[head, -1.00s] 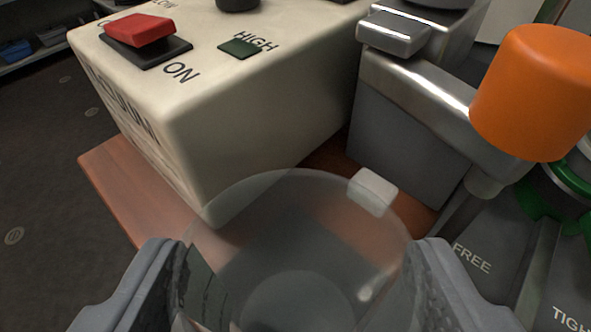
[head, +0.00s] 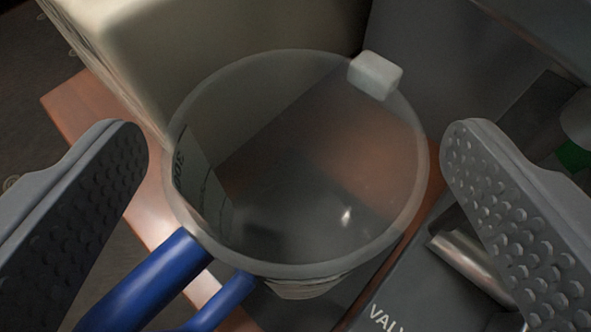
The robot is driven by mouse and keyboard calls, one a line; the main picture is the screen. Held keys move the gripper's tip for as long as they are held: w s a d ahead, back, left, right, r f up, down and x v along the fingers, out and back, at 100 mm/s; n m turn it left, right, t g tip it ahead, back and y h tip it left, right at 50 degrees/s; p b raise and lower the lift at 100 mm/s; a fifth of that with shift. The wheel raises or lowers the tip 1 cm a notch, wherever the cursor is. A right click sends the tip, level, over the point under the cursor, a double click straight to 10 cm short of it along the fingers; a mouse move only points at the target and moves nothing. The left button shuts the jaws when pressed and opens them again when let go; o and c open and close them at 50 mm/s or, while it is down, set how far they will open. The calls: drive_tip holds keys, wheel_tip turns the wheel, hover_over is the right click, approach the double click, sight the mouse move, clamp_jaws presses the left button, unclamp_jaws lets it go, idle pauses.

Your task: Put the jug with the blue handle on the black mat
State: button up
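The jug (head: 300,165) is a clear, round vessel with a small white block on its far rim and measuring marks inside its left wall. Its blue handle (head: 150,285) comes off the near left side and runs out of the bottom of the picture. My gripper (head: 296,155) is open, with one dotted finger on each side of the jug. Gaps show between both fingers and the jug wall in this view. The jug appears to stand on a reddish-brown wooden surface. No black mat can be made out.
A cream box (head: 150,50) stands close behind the jug on the left. A grey block (head: 440,70) is behind it on the right. A grey lettered plate (head: 400,300) and a metal rod (head: 470,265) lie at the lower right. The wooden surface (head: 75,110) ends at the left.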

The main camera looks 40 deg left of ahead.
drive_tip(key=p+v, duration=0.2)
drive_tip(key=v, duration=1)
drive_tip(key=shift+p, duration=0.3)
